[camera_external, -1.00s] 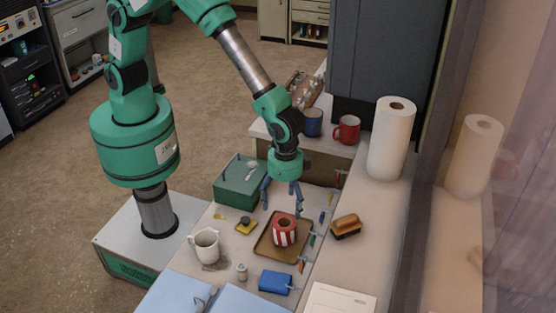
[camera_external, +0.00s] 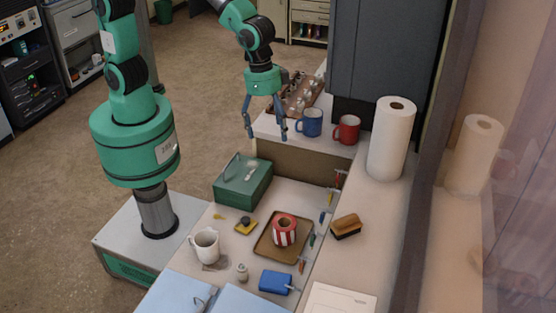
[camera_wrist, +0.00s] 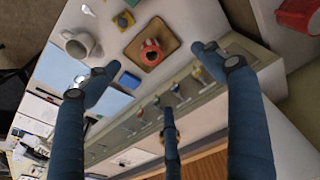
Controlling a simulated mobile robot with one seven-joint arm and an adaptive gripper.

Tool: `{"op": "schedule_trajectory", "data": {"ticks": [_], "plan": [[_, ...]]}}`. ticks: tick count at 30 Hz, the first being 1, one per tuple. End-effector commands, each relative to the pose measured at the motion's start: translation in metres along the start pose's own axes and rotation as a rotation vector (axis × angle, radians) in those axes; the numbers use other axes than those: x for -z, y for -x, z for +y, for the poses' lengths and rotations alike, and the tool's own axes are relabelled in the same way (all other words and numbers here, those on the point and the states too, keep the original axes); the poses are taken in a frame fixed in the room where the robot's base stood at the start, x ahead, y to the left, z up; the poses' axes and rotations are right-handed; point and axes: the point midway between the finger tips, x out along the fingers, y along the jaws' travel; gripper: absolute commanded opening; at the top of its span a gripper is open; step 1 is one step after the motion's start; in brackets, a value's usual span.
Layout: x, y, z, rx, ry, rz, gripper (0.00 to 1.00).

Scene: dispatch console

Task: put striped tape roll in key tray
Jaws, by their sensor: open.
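The striped tape roll (camera_external: 284,232), red and white, sits upright on the brown key tray (camera_external: 264,246). In the wrist view the tape roll (camera_wrist: 151,55) rests on the tray (camera_wrist: 170,38) too, inside its rim. My gripper (camera_external: 265,136) is open and empty. It is raised in the air well behind the tray, above and behind the green box, with nothing between its fingers. In the wrist view my gripper (camera_wrist: 152,75) shows its fingers spread wide.
A green box (camera_external: 243,182), white mug (camera_external: 205,244), blue box (camera_external: 274,281) and brush (camera_external: 346,227) surround the tray. Keys hang on a rail (camera_external: 318,230) to its right. Blue (camera_external: 311,122) and red (camera_external: 347,129) mugs and a paper towel roll (camera_external: 391,140) stand farther back.

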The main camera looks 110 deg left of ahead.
Motion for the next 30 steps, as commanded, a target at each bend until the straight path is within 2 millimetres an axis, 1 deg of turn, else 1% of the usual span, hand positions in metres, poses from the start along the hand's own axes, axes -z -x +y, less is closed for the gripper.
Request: {"op": "schedule_trajectory", "data": {"ticks": [1,6,11,15,17,21,24,30], "plan": [[-0.007,0.019,-0.007,-0.002,0.003,0.017,0.82],[-0.037,0.069,-0.026,-0.004,0.001,0.062,0.82],[-0.070,0.111,-0.043,-0.004,0.001,0.103,0.82],[-0.102,0.141,-0.057,-0.003,0.001,0.140,0.82],[-0.116,0.153,-0.062,-0.002,0.000,0.157,0.82],[-0.151,0.177,-0.075,0.001,-0.001,0.193,0.82],[-0.176,0.191,-0.082,0.004,-0.001,0.219,0.82],[-0.228,0.210,-0.096,0.013,-0.002,0.272,0.82]]}}
